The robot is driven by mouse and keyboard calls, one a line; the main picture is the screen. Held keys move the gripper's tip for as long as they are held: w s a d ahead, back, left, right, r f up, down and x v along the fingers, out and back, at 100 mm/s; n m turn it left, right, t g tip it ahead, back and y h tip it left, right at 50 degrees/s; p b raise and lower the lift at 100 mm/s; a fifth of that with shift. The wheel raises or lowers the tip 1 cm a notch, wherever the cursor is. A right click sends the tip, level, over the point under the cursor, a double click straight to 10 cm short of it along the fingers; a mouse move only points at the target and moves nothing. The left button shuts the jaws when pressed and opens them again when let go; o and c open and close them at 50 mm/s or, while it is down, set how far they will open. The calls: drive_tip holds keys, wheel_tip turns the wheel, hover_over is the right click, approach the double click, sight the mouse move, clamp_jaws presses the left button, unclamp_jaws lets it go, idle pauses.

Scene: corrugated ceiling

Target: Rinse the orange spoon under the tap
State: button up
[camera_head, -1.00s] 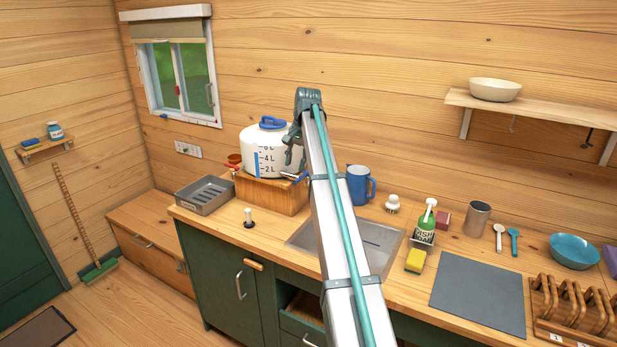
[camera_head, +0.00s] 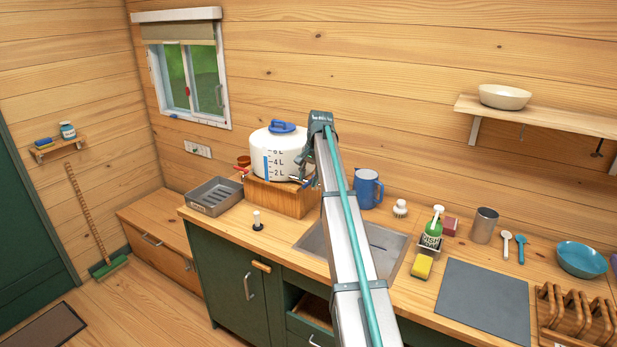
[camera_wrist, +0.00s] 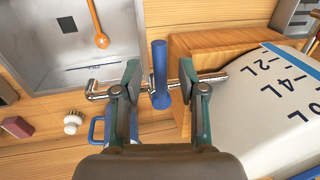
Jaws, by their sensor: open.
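The orange spoon (camera_wrist: 100,38) lies in the metal sink (camera_wrist: 47,42) in the wrist view; my arm hides it in the head view, where the sink (camera_head: 398,242) partly shows. The metal tap (camera_wrist: 213,80) comes from the white water container (camera_wrist: 258,110), and its spout end points toward the sink. Its blue lever (camera_wrist: 160,80) stands between my gripper's (camera_wrist: 159,67) two fingers, with a gap on each side. My gripper is open and holds nothing. I see no water running. In the head view the gripper (camera_head: 303,178) is beside the container (camera_head: 277,152).
The container stands on a wooden block (camera_head: 275,198). A blue jug (camera_head: 367,188) and a white brush (camera_head: 400,208) are right of my arm. A soap bottle (camera_head: 434,224), a sponge (camera_head: 422,267) and a grey mat (camera_head: 482,298) are further right. A metal tray (camera_head: 216,196) is left.

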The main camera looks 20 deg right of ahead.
drive_tip(key=shift+f, duration=0.4)
drive_tip(key=shift+c, duration=0.3)
clamp_jaws()
drive_tip(key=shift+w, duration=0.1)
